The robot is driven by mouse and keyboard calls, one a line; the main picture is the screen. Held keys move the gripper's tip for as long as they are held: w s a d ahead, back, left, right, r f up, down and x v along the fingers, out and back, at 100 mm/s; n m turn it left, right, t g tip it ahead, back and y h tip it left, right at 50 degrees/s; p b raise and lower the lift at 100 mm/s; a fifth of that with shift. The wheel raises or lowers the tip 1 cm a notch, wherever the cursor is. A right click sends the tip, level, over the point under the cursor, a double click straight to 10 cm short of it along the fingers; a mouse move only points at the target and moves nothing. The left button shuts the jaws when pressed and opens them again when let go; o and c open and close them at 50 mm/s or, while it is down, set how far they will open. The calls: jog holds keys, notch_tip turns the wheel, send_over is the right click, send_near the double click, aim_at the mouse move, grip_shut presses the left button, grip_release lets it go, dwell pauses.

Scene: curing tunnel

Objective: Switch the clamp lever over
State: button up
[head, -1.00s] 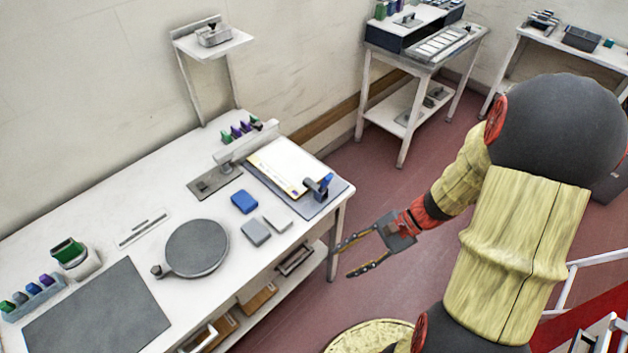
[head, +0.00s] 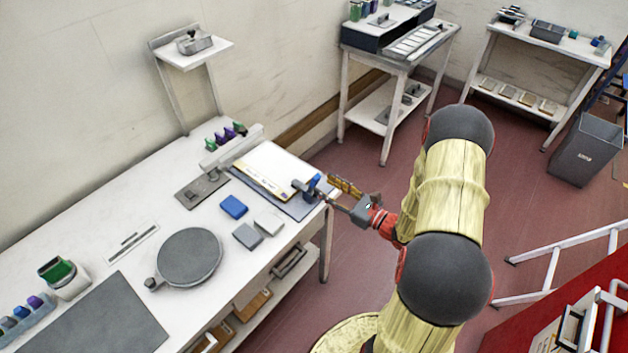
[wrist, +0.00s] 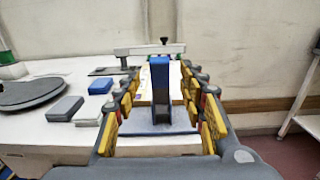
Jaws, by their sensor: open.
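The clamp lever (head: 313,184) is blue and stands at the near right corner of a dark board with a white sheet (head: 268,168) on it. In the wrist view the blue lever (wrist: 160,85) stands upright between the two fingers. My gripper (head: 335,193) is open at the right end of the bench, its fingers reaching to the lever. In the wrist view my gripper (wrist: 160,108) shows a gap on both sides of the lever. The lever's base is partly hidden in the head view.
The white bench (head: 120,225) carries a round grey plate (head: 188,256), a blue block (head: 233,206), grey blocks (head: 247,236) and a dark mat (head: 100,320).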

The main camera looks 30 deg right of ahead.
aim_at(318, 182)
jog(key=shift+x, duration=2.7)
jog(key=shift+c, duration=1.3)
jog(key=c, duration=0.8)
grip_shut()
